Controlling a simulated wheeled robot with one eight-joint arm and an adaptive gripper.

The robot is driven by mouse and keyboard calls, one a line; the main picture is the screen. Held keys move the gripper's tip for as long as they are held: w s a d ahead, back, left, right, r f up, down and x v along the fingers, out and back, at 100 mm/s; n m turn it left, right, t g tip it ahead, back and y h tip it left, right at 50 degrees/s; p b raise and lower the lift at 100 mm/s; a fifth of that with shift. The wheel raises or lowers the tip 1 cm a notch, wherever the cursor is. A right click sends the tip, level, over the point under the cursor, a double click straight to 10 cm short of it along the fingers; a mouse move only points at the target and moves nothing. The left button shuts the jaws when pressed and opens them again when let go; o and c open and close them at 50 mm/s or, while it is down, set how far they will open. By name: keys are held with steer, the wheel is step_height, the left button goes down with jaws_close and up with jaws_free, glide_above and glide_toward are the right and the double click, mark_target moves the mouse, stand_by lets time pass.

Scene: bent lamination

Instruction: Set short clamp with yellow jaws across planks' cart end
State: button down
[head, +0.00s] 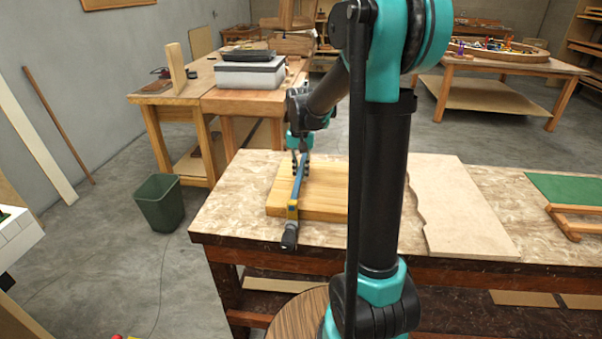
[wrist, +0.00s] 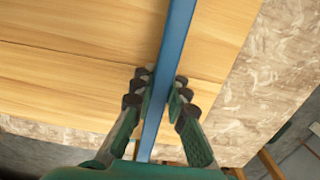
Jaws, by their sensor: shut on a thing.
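The short clamp (head: 297,192) has a blue bar, a yellow jaw and a black handle at its near end. Its bar (wrist: 173,60) runs lengthwise through the wrist view. My gripper (head: 301,165) is shut on the bar, with fingers (wrist: 160,88) on both sides of it. The pale wooden planks (head: 325,205) lie flat on the workbench, and a seam between planks (wrist: 60,60) shows in the wrist view. The clamp lies across the planks' left part, its handle at their near edge. Whether the jaws touch the wood, I cannot tell. My arm hides the planks' right part.
The speckled workbench top (head: 225,215) is bare left of the planks. A thin board (head: 465,215) lies on the right, with a green-topped wooden frame (head: 570,190) beyond it. A green bin (head: 160,201) stands on the floor at left. Another table (head: 185,100) stands behind.

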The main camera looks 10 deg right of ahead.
stand_by(0.4)
steer(key=c, duration=1.4)
jaws_free()
steer(key=shift+c, duration=0.2)
steer(key=shift+f, duration=0.1)
step_height(320, 180, up, 12)
steer(key=shift+w+r, duration=0.1)
steer(key=shift+r, duration=2.95)
steer(key=shift+w, duration=0.1)
steer(key=shift+r, duration=2.5)
